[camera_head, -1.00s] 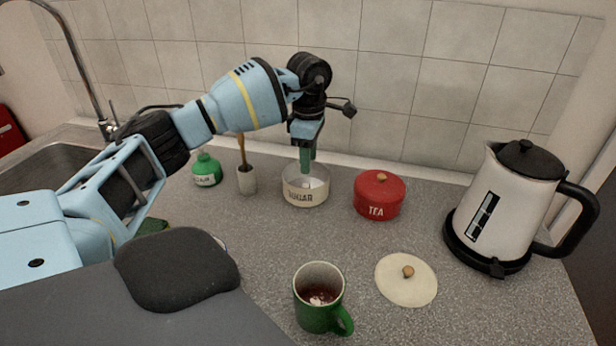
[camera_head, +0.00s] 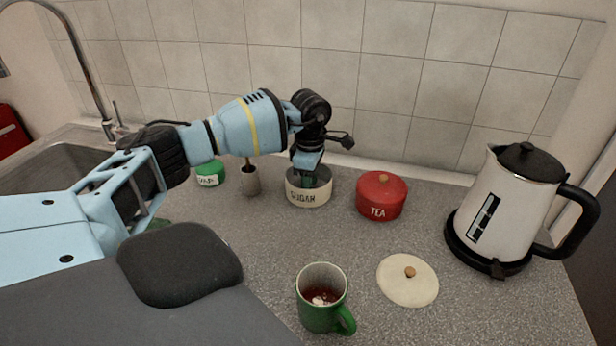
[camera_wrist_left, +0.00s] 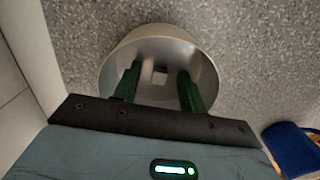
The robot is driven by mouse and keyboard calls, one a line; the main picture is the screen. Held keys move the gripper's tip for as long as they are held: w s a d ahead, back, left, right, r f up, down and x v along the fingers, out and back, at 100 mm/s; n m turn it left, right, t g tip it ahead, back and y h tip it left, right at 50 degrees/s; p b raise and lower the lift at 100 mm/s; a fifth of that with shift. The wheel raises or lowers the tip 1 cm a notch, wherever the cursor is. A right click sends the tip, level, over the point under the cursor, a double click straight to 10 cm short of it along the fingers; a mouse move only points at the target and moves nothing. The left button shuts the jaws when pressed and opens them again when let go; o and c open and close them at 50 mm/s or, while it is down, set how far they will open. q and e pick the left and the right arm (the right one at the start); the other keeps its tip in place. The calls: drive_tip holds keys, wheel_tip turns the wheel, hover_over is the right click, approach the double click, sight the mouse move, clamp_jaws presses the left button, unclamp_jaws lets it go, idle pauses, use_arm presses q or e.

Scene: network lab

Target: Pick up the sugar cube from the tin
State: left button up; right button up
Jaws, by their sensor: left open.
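The sugar tin (camera_head: 308,194) is cream with "SUGAR" on it and stands uncovered on the counter near the tiled wall. My left gripper (camera_head: 307,180) points down into the tin; its fingertips are hidden by the tin's front wall in the head view. In the left wrist view the tin (camera_wrist_left: 205,75) surrounds the two green fingers of my left gripper (camera_wrist_left: 158,85), which are apart. My right gripper is not in view.
A red TEA tin (camera_head: 381,197) stands just right of the sugar tin. A cream lid (camera_head: 408,281), a green mug (camera_head: 322,315) with dark liquid and a kettle (camera_head: 500,215) are further right and forward. A small pot (camera_head: 250,182) and a green jar (camera_head: 210,175) stand left.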

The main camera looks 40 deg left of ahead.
use_arm(q)
clamp_jaws()
wheel_tip(320, 180, up, 10)
idle(0.7)
